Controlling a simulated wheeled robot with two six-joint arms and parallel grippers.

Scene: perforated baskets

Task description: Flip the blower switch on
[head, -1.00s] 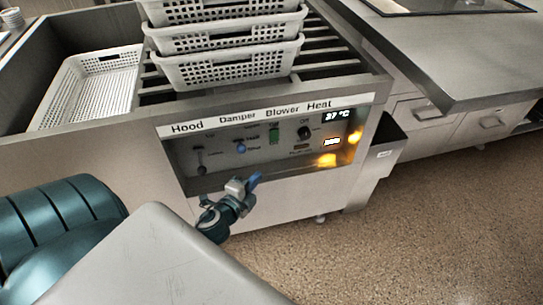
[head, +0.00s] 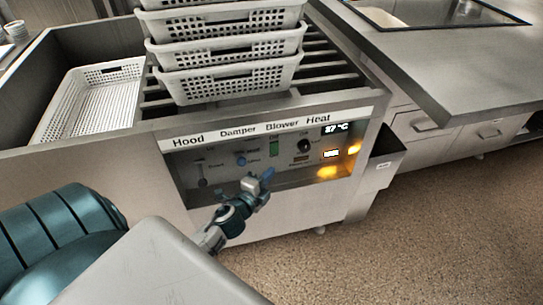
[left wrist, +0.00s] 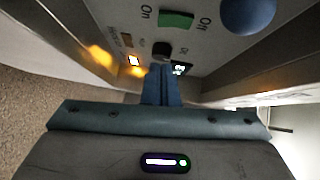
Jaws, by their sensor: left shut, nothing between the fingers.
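The blower switch is a small green rocker (head: 274,148) under the "Blower" label on the control panel. It also shows in the left wrist view as a green block (left wrist: 176,19) between the words "On" and "Off". I cannot tell which way it is tipped. My left gripper (head: 267,174) is shut and empty in front of the panel's lower part, below the switch and apart from it. In the left wrist view its blue fingers (left wrist: 161,84) are together, pointing toward the black heat knob (left wrist: 162,48). My right gripper is not in view.
The panel sits recessed in a metal frame, with a blue damper knob (head: 241,160) left of the switch and lit orange lamps (head: 327,172) to the right. White perforated baskets (head: 230,80) are stacked above. A metal bin (head: 377,170) hangs at the right corner.

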